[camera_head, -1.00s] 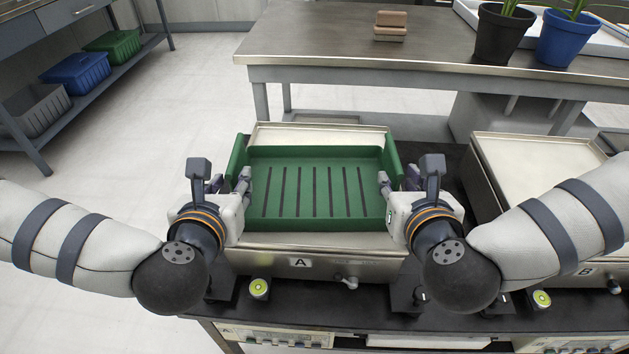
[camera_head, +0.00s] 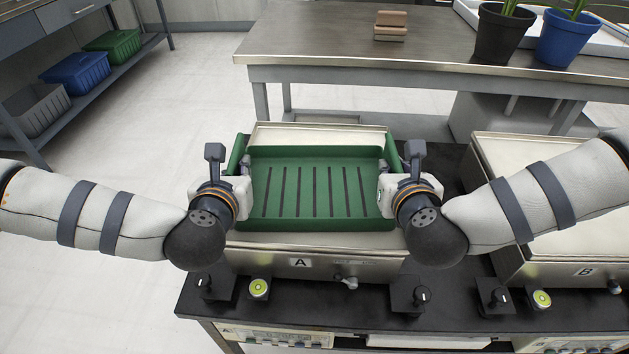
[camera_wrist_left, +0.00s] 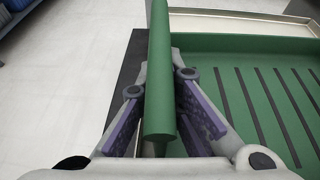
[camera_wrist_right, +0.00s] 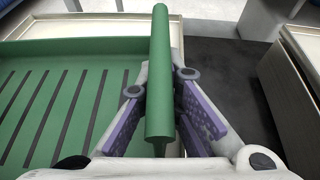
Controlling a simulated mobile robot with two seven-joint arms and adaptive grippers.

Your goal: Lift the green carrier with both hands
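The green carrier (camera_head: 314,212) is a shallow tray with dark slots in its floor and raised side walls topped by thick rails. It sits level on the metal scale marked A (camera_head: 300,245). My left gripper (camera_head: 240,178) is at its left wall. In the left wrist view, the open fingers straddle the left rail (camera_wrist_left: 160,100), with gaps beside it. My right gripper (camera_head: 384,178) is at the right wall. In the right wrist view, its open fingers straddle the right rail (camera_wrist_right: 160,90) likewise. The fingertips are partly hidden by the rails.
A second scale marked B (camera_head: 545,250) stands to the right on the black bench (camera_head: 450,300). Behind is a metal table (camera_head: 320,40) with brown blocks (camera_head: 390,26), a black pot (camera_head: 502,35) and a blue pot (camera_head: 566,38). Bins stand on a shelf at left.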

